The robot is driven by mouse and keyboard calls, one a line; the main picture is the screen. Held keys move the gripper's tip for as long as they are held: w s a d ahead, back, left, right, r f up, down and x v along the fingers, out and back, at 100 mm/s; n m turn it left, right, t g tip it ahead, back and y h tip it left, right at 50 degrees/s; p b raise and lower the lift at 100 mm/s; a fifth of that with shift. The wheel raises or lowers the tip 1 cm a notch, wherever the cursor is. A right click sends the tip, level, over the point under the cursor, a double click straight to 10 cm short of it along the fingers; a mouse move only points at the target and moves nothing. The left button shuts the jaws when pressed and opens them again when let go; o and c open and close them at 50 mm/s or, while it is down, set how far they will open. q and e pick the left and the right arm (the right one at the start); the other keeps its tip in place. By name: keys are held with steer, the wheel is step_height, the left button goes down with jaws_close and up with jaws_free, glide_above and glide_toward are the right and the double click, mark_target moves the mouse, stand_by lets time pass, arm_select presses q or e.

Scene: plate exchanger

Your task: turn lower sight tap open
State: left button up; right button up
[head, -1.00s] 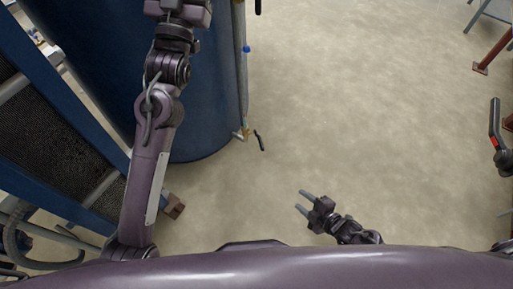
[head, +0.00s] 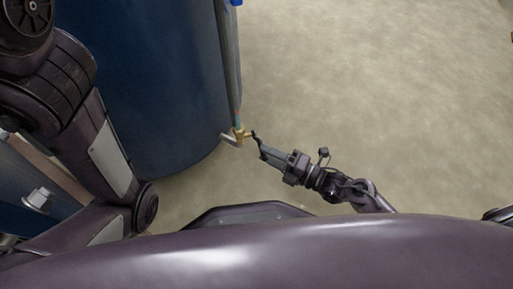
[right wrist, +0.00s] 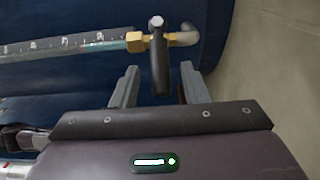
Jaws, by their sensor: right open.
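The lower sight tap (head: 239,135) is a brass fitting at the bottom of the sight glass tube (head: 231,70) on the side of the blue tank (head: 150,90). Its black lever (head: 256,140) points toward my right gripper (head: 264,151). In the right wrist view the brass body (right wrist: 142,41) shows at the top, and the black lever (right wrist: 159,70) reaches down between the fingertips of my open right gripper (right wrist: 160,88). A gap shows on each side of the lever. My left arm is at the left of the head view; its gripper is out of view.
The blue tank wall stands close behind the tap. A blue cap or handle (head: 236,3) shows higher on the tube. The floor (head: 380,100) to the right is clear. A blue frame part with a bolt (head: 38,198) is at the lower left.

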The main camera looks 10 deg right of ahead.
steer(key=shift+b+x, duration=0.75)
steer(key=shift+x, duration=1.25)
jaws_close()
